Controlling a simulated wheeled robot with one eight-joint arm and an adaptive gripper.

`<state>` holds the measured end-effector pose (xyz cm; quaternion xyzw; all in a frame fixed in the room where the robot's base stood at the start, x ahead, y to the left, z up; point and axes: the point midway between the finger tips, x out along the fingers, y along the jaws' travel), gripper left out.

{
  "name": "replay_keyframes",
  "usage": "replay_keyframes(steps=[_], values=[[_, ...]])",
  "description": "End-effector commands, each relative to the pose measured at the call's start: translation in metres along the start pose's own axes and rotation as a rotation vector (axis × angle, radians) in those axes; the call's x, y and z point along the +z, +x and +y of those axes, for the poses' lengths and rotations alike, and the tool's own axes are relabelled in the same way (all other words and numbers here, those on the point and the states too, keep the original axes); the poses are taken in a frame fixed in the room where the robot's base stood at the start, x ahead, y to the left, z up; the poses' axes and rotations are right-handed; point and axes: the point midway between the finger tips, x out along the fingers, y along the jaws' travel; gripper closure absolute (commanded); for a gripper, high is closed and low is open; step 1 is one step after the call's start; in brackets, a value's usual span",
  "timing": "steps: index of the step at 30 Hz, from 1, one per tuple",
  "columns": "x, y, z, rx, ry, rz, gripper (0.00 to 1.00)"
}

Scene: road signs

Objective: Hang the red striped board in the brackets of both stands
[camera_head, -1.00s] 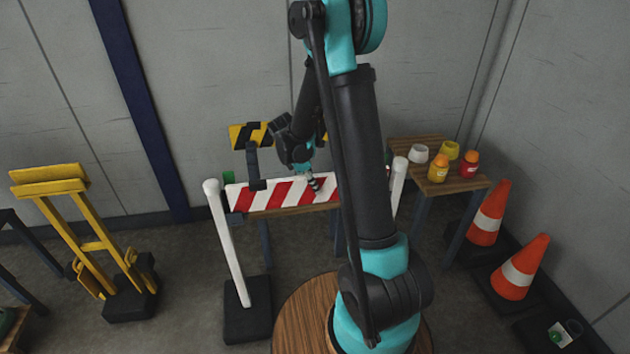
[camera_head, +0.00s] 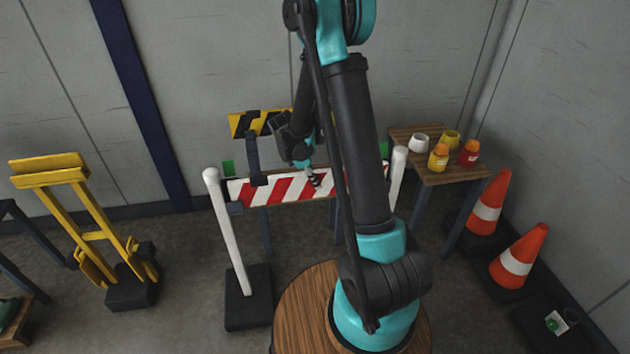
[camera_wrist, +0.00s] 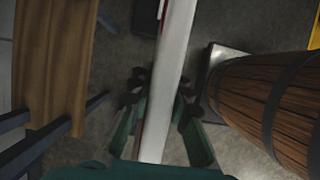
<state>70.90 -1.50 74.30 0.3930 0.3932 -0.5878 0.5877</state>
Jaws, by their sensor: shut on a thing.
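The red striped board (camera_head: 281,190) hangs level between the two stands, its right part hidden behind my arm. My gripper (camera_head: 313,180) is shut on its top edge near the middle. The left stand (camera_head: 228,230) is a white post on a black foot. A dark bracket (camera_head: 236,208) shows beside it, just below the board's left end; I cannot tell whether they touch. The right stand (camera_head: 398,172) shows only its upper post; its bracket is hidden. In the wrist view the board (camera_wrist: 175,60) is a pale strip running between my gripper's fingers (camera_wrist: 160,95).
A black-and-yellow board (camera_head: 244,122) stands behind. A small table (camera_head: 458,176) with cups and bottles is at right, near two orange cones (camera_head: 517,262). A yellow folding stand (camera_head: 100,240) is at left. Floor is open between it and the left stand.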

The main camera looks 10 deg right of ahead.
Motion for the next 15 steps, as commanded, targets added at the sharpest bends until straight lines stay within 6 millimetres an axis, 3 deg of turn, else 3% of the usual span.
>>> replay_keyframes(steps=[10,11,15], values=[[-0.0011,0.0028,0.0003,0.000,0.000,0.000,1.00],[-0.0010,0.0026,0.0002,0.000,0.000,0.000,0.78],[-0.0010,0.0026,0.0001,0.000,0.000,0.000,0.61]])
